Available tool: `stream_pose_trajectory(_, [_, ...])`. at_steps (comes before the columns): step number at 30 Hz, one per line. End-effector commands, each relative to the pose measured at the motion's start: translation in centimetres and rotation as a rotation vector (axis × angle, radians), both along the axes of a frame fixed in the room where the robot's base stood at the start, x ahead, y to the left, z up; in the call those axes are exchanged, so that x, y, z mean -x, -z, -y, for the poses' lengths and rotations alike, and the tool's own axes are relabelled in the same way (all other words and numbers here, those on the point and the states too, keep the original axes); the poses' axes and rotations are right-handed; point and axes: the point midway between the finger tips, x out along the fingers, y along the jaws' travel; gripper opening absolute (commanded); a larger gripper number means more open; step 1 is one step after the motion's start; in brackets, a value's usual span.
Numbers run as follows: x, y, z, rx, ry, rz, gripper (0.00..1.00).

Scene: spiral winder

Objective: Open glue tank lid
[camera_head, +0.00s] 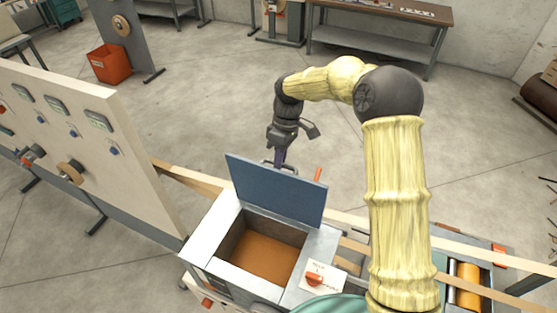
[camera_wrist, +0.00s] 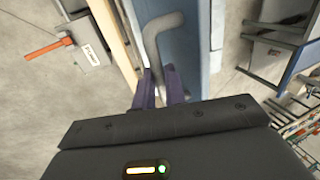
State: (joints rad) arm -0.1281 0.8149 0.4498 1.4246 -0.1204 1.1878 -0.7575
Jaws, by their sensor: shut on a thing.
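The glue tank (camera_head: 222,268) is a grey metal box with orange-brown glue (camera_head: 262,255) inside. Its blue lid (camera_head: 277,192) stands raised, nearly upright, at the far side of the tank opening. My gripper (camera_head: 280,162) is behind the lid's top edge, with the arm reaching around from the right. In the wrist view, the purple fingers (camera_wrist: 160,88) are shut on the grey bent lid handle (camera_wrist: 153,52), beside the blue lid face (camera_wrist: 182,50). Part of the handle is hidden by the fingers.
A panel with gauges and knobs (camera_head: 90,135) stands left of the tank. A label plate with an orange knob (camera_head: 315,279) is at the tank's right. A wooden rail (camera_head: 490,259) and an orange roller (camera_head: 468,285) lie to the right. The floor beyond is mostly clear.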

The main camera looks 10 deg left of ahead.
Motion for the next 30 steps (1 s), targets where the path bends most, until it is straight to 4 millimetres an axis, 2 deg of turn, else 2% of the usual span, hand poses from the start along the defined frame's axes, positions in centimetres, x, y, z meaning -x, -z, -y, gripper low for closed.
stream_pose_trajectory(1, [0.2,0.8,0.1,0.003,-0.003,-0.012,0.0])
stream_pose_trajectory(9, [0.3,0.9,0.0,0.006,-0.006,-0.014,0.0])
stream_pose_trajectory(10, [0.4,0.9,-0.1,0.006,-0.007,-0.014,0.14])
stream_pose_trajectory(13, [0.4,0.8,-0.2,0.006,-0.008,-0.013,0.34])
stream_pose_trajectory(25, [0.1,0.0,-0.3,0.002,-0.006,-0.006,0.34])
stream_pose_trajectory(30, [-0.7,-1.8,-0.1,0.0,-0.005,-0.003,0.34])
